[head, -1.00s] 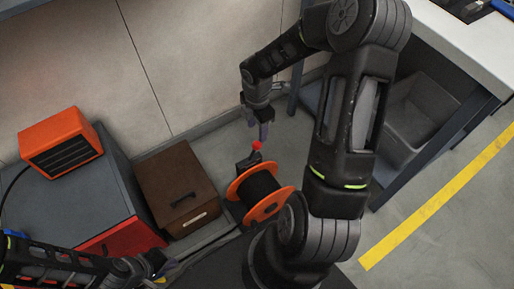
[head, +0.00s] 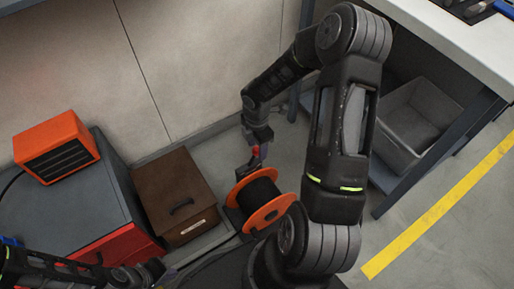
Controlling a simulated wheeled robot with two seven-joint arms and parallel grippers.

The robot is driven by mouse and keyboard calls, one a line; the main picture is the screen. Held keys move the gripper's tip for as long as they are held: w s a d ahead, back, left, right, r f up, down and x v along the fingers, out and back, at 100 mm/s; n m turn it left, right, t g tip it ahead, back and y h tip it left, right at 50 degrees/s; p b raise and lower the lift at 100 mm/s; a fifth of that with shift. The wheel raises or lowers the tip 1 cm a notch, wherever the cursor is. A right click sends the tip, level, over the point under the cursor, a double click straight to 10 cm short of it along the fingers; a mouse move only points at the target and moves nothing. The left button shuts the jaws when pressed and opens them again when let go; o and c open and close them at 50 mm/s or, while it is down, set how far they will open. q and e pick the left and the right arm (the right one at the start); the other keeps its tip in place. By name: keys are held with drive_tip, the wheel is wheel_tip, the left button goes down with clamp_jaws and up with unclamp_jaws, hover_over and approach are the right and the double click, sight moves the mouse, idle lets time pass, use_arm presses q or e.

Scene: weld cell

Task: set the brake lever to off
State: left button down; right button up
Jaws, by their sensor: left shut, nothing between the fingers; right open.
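The brake lever is a dark lever with a red knob (head: 256,151), beside the spool (head: 262,203) with orange flanges and dark windings. My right gripper (head: 257,152) points down from above and its open fingers are at the red knob, partly hiding it. I cannot tell whether they touch it. The lever's lower part shows as a dark piece at the spool's upper left edge. No off marking can be read. My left gripper (head: 168,274) is shut and empty at the bottom edge, left of and below the spool.
A brown box (head: 171,190) with a dark handle stands left of the spool. A grey and red cabinet (head: 70,195) carries an orange unit (head: 56,145). A workbench (head: 440,35) with a grey bin (head: 415,122) below is at the right. Floor shows beside the yellow line (head: 440,205).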

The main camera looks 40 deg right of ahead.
clamp_jaws()
idle(0.6)
idle(0.9)
